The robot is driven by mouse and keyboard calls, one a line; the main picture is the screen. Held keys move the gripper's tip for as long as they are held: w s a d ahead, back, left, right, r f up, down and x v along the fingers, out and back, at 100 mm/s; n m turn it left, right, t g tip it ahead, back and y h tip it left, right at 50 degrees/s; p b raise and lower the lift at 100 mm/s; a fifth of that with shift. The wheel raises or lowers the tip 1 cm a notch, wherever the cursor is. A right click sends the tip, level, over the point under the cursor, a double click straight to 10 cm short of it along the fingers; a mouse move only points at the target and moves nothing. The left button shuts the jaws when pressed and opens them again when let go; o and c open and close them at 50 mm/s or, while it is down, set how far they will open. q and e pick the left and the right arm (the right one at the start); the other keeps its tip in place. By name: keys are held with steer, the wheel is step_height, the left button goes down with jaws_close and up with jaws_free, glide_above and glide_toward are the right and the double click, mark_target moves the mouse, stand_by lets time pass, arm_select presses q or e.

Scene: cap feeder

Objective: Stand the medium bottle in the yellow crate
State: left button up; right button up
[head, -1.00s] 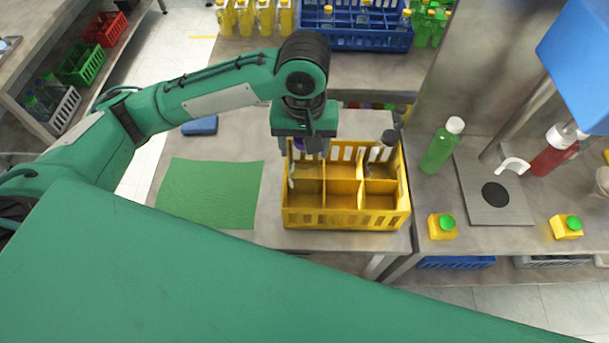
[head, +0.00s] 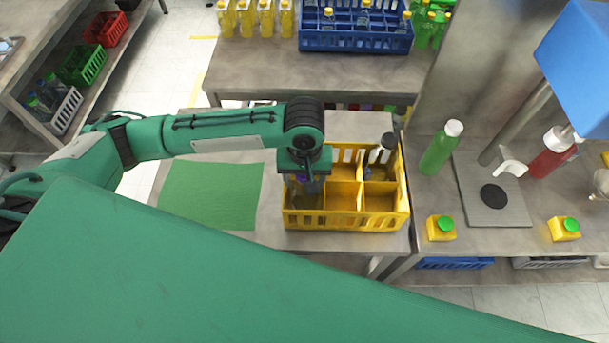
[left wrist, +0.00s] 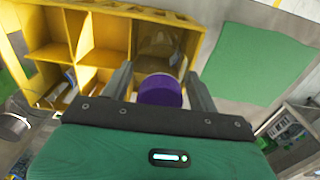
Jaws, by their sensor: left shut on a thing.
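My left gripper (head: 310,184) points down over the front left compartment of the yellow crate (head: 346,222). It is shut on a bottle with a purple cap, mostly hidden by the gripper in the head view. In the left wrist view the purple cap (left wrist: 160,90) shows between the fingers. The clear bottle body (left wrist: 160,44) extends down toward or into the compartment by the crate wall; I cannot tell if it touches the floor. The crate (left wrist: 105,14) fills the upper left of that view. My right gripper is not in view.
A dark-capped bottle (head: 386,146) stands in the back right of the crate. A green mat (head: 210,195) lies left of the crate. A green bottle (head: 441,148) and two small yellow containers (head: 441,228) stand to the right. A blue crate (head: 355,40) is behind.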

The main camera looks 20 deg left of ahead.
arm_select(q)
steer(key=shift+f, duration=0.1)
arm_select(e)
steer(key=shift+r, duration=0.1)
arm_select(q)
steer(key=o, duration=0.9)
steer(key=shift+o, duration=1.4)
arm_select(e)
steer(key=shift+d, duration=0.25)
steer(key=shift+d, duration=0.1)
arm_select(q)
step_height(320, 180, up, 12)
steer(key=shift+f+b, duration=0.2)
steer(key=shift+b, duration=0.65)
steer(key=shift+r, duration=0.35)
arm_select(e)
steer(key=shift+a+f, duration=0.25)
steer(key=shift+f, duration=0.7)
arm_select(q)
steer(key=shift+s+f, duration=0.1)
